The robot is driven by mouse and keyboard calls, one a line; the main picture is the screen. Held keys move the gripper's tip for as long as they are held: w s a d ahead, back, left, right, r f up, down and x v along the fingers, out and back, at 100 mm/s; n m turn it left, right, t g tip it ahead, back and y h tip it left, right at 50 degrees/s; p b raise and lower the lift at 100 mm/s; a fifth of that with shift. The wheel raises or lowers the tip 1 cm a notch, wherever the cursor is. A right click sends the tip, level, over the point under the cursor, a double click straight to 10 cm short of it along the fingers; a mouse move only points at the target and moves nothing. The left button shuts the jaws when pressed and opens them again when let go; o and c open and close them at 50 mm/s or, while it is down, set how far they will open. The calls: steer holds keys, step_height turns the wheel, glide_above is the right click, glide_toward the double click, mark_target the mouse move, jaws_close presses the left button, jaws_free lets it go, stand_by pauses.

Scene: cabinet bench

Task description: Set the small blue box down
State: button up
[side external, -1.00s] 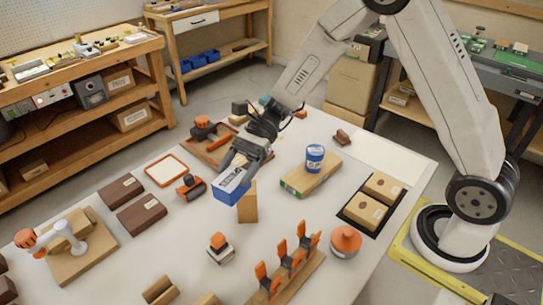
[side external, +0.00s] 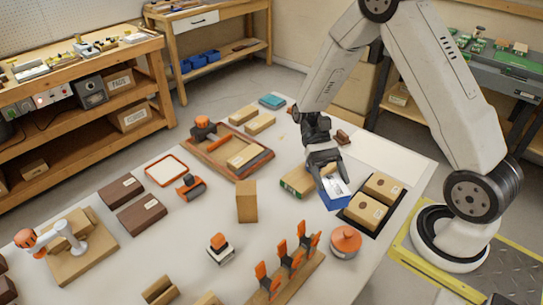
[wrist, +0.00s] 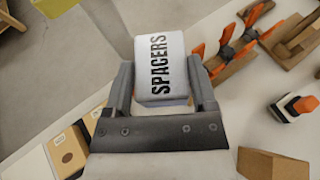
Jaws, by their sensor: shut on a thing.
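The small blue box (side external: 335,194) has a white label on top. In the wrist view the label reads SPACERS (wrist: 160,62). My gripper (side external: 325,170) is shut on the box, with one finger on each side of it. In the side view the box is just left of the black mat with two cartons and in front of the green-sided box. It looks held above the table, but its exact height is hard to tell.
Two cardboard cartons (side external: 372,203) sit on a black mat close right of the held box. Orange clamps (side external: 284,256) and an orange-topped round thing (side external: 345,240) stand in front. A wooden block (side external: 247,202) stands left.

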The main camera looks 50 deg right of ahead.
steer(key=s+d+r+n+t+h, duration=0.2)
steer(key=s+d+n+h, duration=0.1)
steer(key=d+n+h, duration=0.5)
steer(key=s+d+r+n+t+h, duration=0.2)
steer(key=d+n+h, duration=0.3)
steer(key=d, duration=0.5)
steer(key=s+d+r+n+t+h, duration=0.2)
steer(key=s+d+n+t+h, duration=0.1)
steer(key=d+n+h, duration=0.5)
step_height(320, 180, down, 11)
steer(key=d+m+y, duration=0.1)
steer(key=shift+r+g, duration=0.15)
steer(key=shift+g, duration=0.25)
steer(key=shift+w, duration=0.15)
steer(key=w+d+f, duration=0.8)
steer(key=w+d, duration=0.1)
steer(key=shift+w+f, duration=0.1)
steer(key=shift+f, duration=0.2)
steer(key=shift+w+d+f, duration=0.15)
steer(key=shift+w+f, duration=0.1)
steer(key=shift+f, duration=0.1)
